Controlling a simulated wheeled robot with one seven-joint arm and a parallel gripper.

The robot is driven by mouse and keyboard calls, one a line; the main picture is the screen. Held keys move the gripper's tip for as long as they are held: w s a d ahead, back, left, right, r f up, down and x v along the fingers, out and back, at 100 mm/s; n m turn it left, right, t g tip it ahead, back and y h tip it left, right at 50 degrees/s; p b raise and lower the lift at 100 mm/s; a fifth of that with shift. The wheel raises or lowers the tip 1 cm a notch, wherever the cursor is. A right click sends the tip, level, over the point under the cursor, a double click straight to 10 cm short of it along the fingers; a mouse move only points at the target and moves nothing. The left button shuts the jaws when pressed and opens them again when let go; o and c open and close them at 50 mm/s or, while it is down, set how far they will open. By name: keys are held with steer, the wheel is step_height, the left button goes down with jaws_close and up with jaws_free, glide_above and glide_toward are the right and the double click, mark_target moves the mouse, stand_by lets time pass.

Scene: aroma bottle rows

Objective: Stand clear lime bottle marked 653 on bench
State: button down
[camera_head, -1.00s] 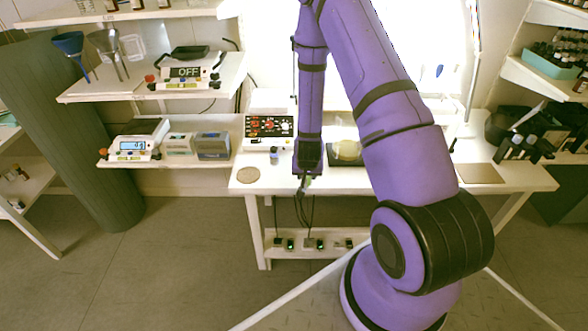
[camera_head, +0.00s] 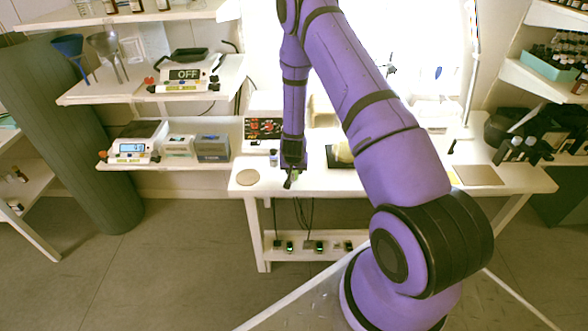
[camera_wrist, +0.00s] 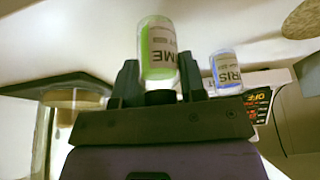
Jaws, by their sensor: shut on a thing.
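In the wrist view a clear bottle with green contents and a label partly reading "ME" (camera_wrist: 157,50) sits between the two fingers of my gripper (camera_wrist: 159,78). My gripper is shut on it; the number 653 is not legible. In the head view my gripper (camera_head: 290,182) is low over the front left part of the white bench (camera_head: 345,186), with the small green bottle (camera_head: 288,184) at its tip. I cannot tell whether the bottle touches the bench.
A blue bottle marked "RIS" (camera_wrist: 226,71) stands close by; it also shows in the head view (camera_head: 273,158). A round tan disc (camera_head: 247,177) lies left of my gripper. A control panel (camera_head: 263,130) stands behind.

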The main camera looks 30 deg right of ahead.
steer(key=c, duration=0.7)
jaws_free()
